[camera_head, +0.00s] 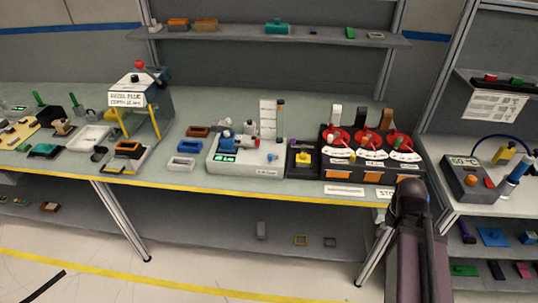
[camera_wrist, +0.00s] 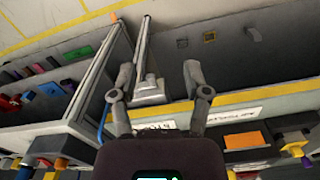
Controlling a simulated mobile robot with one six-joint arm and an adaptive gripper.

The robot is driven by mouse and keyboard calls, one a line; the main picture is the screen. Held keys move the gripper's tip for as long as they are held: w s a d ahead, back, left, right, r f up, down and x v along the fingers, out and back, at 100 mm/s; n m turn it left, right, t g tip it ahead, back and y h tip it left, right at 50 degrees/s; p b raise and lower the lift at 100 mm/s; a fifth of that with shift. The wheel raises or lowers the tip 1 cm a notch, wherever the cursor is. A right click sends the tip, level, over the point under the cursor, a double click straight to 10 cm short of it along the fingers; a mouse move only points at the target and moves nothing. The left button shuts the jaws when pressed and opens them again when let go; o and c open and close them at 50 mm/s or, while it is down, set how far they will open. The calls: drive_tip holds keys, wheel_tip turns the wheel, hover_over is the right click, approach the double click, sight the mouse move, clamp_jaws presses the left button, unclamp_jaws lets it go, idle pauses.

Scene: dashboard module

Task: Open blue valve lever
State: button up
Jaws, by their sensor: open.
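The black dashboard module (camera_head: 323,168) stands at the right end of the bench in the head view. It has three red dials (camera_head: 370,139), with a white, a dark and a brown upright piece behind them. I cannot make out a blue lever on it. A small blue part (camera_head: 227,137) sits on the white device left of the module; I cannot tell if it is a valve lever. My gripper shows in the wrist view (camera_wrist: 158,72), its two fingers apart and nothing between them. In the head view my arm is low, in front of the bench's right end, and the fingertips cannot be made out.
The bench's yellow front edge (camera_head: 200,188) lies left of my arm. A side shelf unit (camera_head: 450,205) with a 60 °C box (camera_head: 467,182) and a blue-and-white cylinder (camera_head: 518,170) stands close on the right. The floor (camera_head: 200,278) in front is mostly clear.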

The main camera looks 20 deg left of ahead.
drive_tip(key=shift+d, duration=0.3)
drive_tip(key=shift+r, duration=0.1)
wheel_tip(320, 180, up, 17)
drive_tip(key=n+p, duration=0.2)
drive_tip(key=p, duration=1.5)
hover_over(270, 154)
drive_tip(key=shift+s, duration=0.1)
wheel_tip(270, 154, down, 14)
drive_tip(key=b, duration=1.3)
drive_tip(key=shift+r+b, duration=0.1)
drive_tip(key=shift+b, duration=0.2)
